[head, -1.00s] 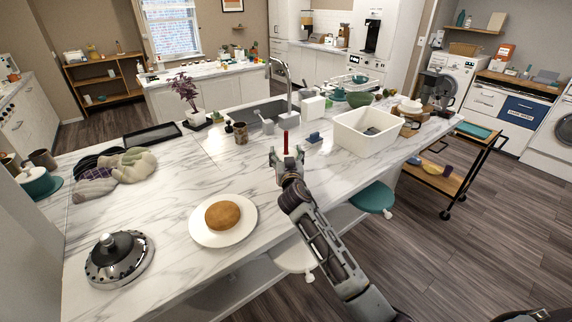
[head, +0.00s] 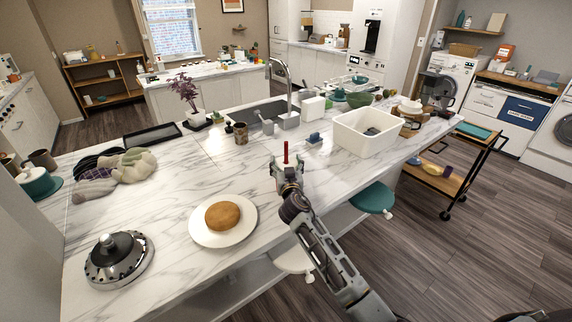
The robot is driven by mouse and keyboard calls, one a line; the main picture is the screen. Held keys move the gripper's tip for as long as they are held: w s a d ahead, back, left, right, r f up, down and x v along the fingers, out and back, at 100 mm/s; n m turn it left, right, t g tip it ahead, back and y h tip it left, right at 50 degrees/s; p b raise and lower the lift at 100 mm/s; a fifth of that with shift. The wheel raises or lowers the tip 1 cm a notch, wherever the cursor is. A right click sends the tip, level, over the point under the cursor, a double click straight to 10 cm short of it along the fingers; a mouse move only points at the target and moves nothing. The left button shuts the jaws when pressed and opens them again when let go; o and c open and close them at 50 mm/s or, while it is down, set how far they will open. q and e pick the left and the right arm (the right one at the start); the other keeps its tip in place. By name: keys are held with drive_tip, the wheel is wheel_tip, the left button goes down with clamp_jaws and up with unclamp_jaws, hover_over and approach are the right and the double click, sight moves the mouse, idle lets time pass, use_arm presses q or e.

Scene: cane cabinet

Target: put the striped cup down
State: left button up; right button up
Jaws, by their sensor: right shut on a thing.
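My right gripper (head: 286,160) is over the near part of the marble counter, left of the white bin. It is shut on the striped cup (head: 286,152), of which only a slim, upright dark red part shows between and above the fingers. The gripper hides the rest, so I cannot make out stripes or see whether its bottom touches the counter. My left gripper is not in view.
A plate (head: 248,230) with a round bun (head: 222,215) and a dark lid (head: 119,260) are nearer.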

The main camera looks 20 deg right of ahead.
drive_tip(key=shift+f, duration=0.1)
drive_tip(key=o, duration=1.4)
drive_tip(key=shift+r, duration=0.2)
drive_tip(key=shift+s+a+f, duration=0.1)
drive_tip(key=shift+s+f, duration=0.05)
drive_tip(key=shift+s, duration=0.45)
drive_tip(key=s+a+b, duration=0.2)
drive_tip(key=s, duration=0.8)
drive_tip(key=shift+s, duration=0.3)
